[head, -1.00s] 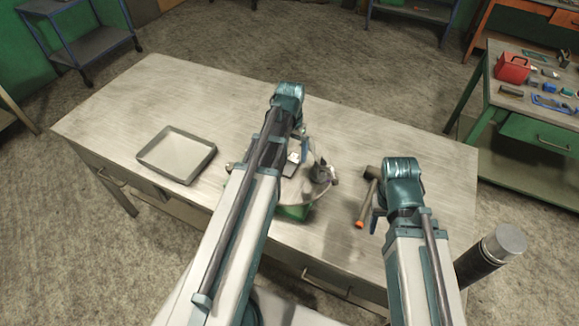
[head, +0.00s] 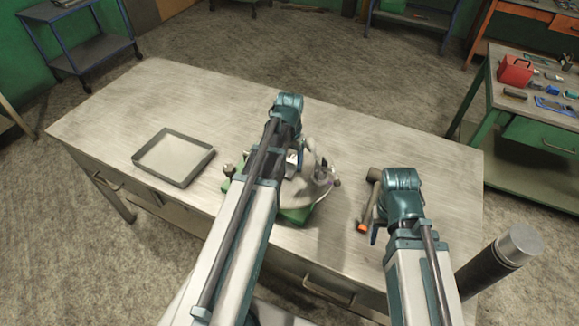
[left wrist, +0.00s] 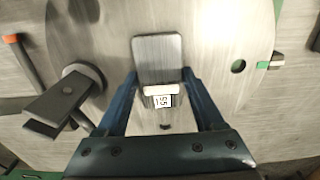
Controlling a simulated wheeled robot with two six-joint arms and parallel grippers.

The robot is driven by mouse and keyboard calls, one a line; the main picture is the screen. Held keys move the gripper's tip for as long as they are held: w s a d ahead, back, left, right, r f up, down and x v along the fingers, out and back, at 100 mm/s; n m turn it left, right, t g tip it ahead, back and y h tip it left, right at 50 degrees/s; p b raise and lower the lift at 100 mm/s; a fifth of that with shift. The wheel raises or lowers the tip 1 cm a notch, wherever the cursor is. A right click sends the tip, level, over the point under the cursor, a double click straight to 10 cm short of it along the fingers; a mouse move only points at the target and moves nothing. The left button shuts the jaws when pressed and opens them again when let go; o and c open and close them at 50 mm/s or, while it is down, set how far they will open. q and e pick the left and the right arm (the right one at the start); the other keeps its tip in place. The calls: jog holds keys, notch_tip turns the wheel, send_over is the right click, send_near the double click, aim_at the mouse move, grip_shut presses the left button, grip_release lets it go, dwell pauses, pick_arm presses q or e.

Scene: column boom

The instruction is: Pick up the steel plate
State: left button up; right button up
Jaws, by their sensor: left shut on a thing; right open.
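In the left wrist view the steel plate (left wrist: 158,52) is a grey slab with rounded corners, lying over a large round steel disc (left wrist: 215,35). A small pale block with a printed label (left wrist: 158,97) shows at its near end, between my left fingers. My left gripper (left wrist: 159,82) is shut on the plate's near end; whether the plate touches the disc I cannot tell. In the head view my left gripper (head: 293,160) is over the disc (head: 309,187), and the arm hides most of the plate. My right gripper (head: 377,232) is open beside a hammer, mostly hidden by its arm.
The disc sits on a green base (head: 297,216) on the workbench (head: 235,95), with a clamp (left wrist: 70,92) on it. The hammer (head: 368,205) has an orange handle end. An empty grey tray (head: 173,155) lies at the left. The bench's far side is clear.

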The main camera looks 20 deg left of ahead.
pick_arm(q)
grip_shut()
jog(key=shift+r, duration=0.1)
